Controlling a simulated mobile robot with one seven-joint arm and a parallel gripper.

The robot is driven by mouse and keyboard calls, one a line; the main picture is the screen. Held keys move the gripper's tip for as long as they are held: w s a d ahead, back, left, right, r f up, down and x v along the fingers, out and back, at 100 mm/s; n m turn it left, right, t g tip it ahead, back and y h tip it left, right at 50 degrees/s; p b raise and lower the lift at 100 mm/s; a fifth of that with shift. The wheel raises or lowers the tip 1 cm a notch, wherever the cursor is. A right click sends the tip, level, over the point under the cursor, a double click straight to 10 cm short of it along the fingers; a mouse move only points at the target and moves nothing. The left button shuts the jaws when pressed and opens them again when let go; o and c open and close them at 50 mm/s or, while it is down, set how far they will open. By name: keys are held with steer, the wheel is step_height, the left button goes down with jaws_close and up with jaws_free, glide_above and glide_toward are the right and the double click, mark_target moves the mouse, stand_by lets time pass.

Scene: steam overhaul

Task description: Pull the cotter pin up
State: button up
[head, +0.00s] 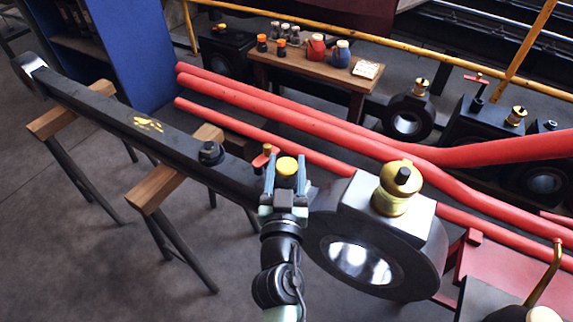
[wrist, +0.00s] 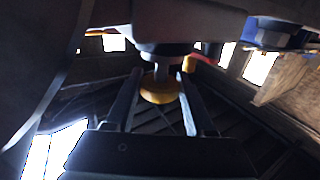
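A yellow round head on a short dark stem (head: 287,165) shows between my gripper's fingers; it may be the cotter pin, but I cannot tell for certain. In the wrist view the yellow head (wrist: 160,92) lies between the two fingers, with its stem meeting a dark body above. My gripper (head: 286,172) is open beside the black rod (head: 140,122), near its big end (head: 375,240). In the wrist view the fingers (wrist: 158,75) stand either side of the stem with small gaps. A red handle with a yellow part (head: 263,158) shows just behind my gripper.
A brass oil cup (head: 398,188) tops the big end close to my gripper's right. Wooden trestles (head: 168,185) support the rod. Red rails (head: 320,130) run behind. A wooden table (head: 312,75) with bottles and a blue cabinet (head: 135,45) stand further back.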

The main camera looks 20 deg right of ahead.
jaws_close()
steer(key=shift+r+p, duration=1.8)
steer(key=shift+r, duration=1.15)
steer(key=shift+o, duration=2.2)
jaws_free()
steer(key=shift+o, duration=1.5)
steer(key=shift+f, duration=0.15)
